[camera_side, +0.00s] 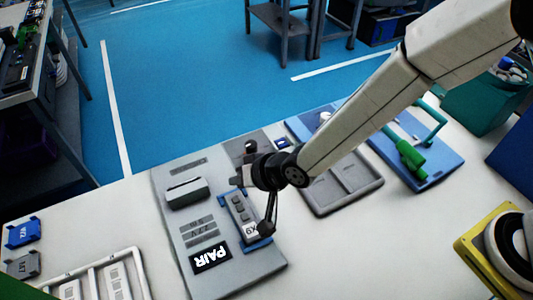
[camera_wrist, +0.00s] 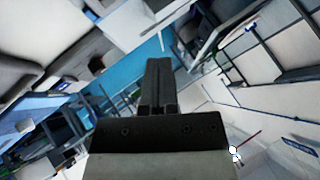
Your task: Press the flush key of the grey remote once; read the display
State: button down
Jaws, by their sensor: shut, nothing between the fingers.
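The grey remote (camera_side: 239,209) sits in a blue holder (camera_side: 258,244) on a grey board (camera_side: 226,282) in the side view. Its small keys are too small to read. The display (camera_side: 210,257) is a black panel at the board's lower part, showing "PAIR" in white, upside down. My gripper shows in the wrist view (camera_wrist: 159,84) with its dark fingers shut together and empty. The wrist view does not show the remote.
A light grey box (camera_side: 187,192) and grey label strips (camera_side: 200,230) are on the board left of the remote. A grey tray (camera_side: 341,188) and a blue plate with a green handle (camera_side: 410,157) lie to the right. A white rack (camera_side: 93,270) stands at lower left.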

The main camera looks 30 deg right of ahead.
send_near(233, 207)
jog(key=shift+w+a+f, duration=0.4)
jog(key=shift+w, duration=0.2)
jog(key=shift+w+a+f, duration=0.4)
jog(key=shift+w+a, duration=0.05)
jog(key=shift+w, duration=0.2)
jog(key=shift+w+a+f, duration=0.4)
jog(key=shift+w+f, duration=0.05)
jog(key=shift+w, duration=0.15)
jog(key=shift+f, duration=0.85)
dwell(2.1)
jog(key=shift+r, duration=0.8)
jog(key=shift+r, duration=0.15)
jog(key=shift+r, duration=2.4)
jog(key=shift+d, duration=0.15)
